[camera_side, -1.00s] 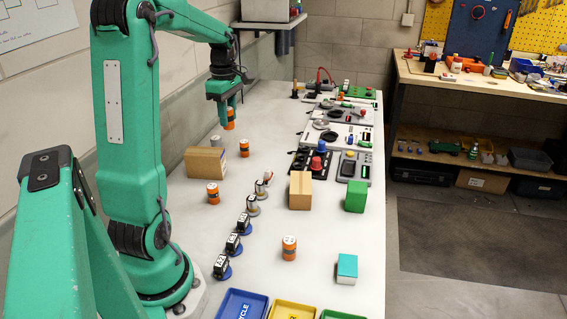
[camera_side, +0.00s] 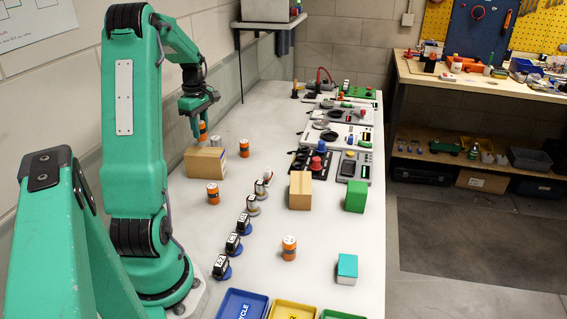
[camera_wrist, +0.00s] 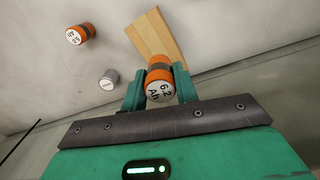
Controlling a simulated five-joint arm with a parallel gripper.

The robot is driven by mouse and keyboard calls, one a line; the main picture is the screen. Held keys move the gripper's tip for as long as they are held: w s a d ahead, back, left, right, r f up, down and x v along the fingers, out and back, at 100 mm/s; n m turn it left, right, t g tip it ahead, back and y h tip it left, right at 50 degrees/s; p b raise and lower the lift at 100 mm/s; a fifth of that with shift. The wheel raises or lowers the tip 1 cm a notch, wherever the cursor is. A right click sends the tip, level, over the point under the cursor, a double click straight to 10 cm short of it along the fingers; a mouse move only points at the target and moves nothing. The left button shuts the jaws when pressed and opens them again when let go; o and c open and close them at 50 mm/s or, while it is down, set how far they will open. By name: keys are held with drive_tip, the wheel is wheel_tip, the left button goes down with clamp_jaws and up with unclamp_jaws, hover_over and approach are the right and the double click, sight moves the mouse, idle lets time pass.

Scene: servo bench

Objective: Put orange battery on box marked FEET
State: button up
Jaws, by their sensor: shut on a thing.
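My gripper (camera_side: 199,125) is shut on an orange battery (camera_side: 203,132), held just above and behind a brown box (camera_side: 204,163) at the left of the bench. In the wrist view the battery (camera_wrist: 160,82) shows a white end reading "6.2 Ah" between my gripper's fingers (camera_wrist: 160,92). The brown box (camera_wrist: 153,35) lies beyond it there. A second brown box (camera_side: 300,190) stands mid-bench. I cannot read FEET on either box; a pale label shows on the left box's right side.
Other orange batteries stand right of the left box (camera_side: 244,148), in front of it (camera_side: 213,194) and nearer the front (camera_side: 289,248). A grey cylinder (camera_side: 216,141) stands behind it.

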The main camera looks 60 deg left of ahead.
sight(202, 138)
drive_tip(key=shift+f, duration=0.1)
drive_tip(key=shift+f, duration=1.95)
drive_tip(key=shift+f, duration=0.1)
drive_tip(key=o, duration=1)
drive_tip(key=shift+o, duration=0.2)
wheel_tip(202, 138, up, 12)
drive_tip(key=shift+r, duration=0.15)
